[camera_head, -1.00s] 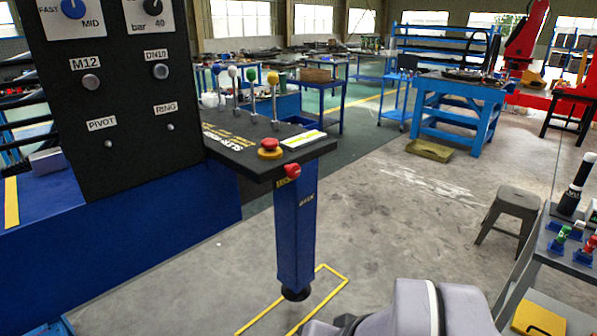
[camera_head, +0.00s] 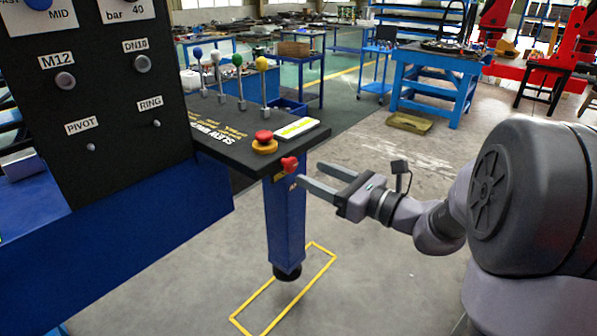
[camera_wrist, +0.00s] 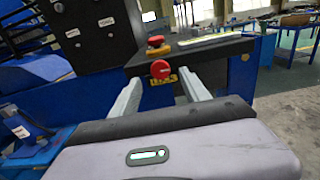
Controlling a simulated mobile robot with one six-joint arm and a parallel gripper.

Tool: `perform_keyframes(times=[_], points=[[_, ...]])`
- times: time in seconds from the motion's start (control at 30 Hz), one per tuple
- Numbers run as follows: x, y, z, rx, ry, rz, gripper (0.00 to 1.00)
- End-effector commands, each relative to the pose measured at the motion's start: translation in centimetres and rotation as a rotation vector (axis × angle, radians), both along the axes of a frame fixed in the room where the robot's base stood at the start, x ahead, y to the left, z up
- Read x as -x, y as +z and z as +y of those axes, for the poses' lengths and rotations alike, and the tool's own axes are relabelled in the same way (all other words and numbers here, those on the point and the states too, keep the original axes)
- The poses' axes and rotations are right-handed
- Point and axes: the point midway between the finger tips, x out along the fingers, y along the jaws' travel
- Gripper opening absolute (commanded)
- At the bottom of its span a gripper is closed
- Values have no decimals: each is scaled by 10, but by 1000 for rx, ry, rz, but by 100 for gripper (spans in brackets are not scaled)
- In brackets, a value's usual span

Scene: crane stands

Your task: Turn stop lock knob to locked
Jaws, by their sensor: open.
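A small red knob (camera_head: 289,164) sticks out from the front edge of the black control shelf, at the top of the blue post. In the wrist view the red knob (camera_wrist: 160,69) sits ahead of my gripper, centred between its two fingers. A yellow label lies just below it, too small to read. My gripper (camera_head: 310,178) is open and empty, just right of the knob, with its fingers pointing left toward it. The fingers appear apart from the knob. Which way the knob is turned cannot be told.
A red mushroom button on a yellow base (camera_head: 264,142) stands on the shelf (camera_head: 225,140) just above the knob. Several ball-topped levers (camera_head: 238,80) rise behind it. The blue post (camera_head: 286,230) stands below, by a yellow floor outline (camera_head: 318,285).

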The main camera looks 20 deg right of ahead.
Motion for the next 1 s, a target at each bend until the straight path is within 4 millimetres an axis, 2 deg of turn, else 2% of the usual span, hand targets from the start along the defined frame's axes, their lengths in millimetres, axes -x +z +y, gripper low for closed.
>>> perform_keyframes(times=[0.1, 0.2, 0.33, 0.57, 0.63, 0.87, 1.0], points=[[-22, -2, 18, 2, 4, -1, 54], [-34, -1, 26, 3, 3, -1, 54], [-41, 0, 30, 1, 1, 0, 54], [-43, 0, 31, 2, 0, 1, 54], [-42, 0, 31, 2, 1, 1, 46], [-42, 0, 31, 3, 1, 0, 1], [-42, 0, 31, 0, 1, 2, 0]])
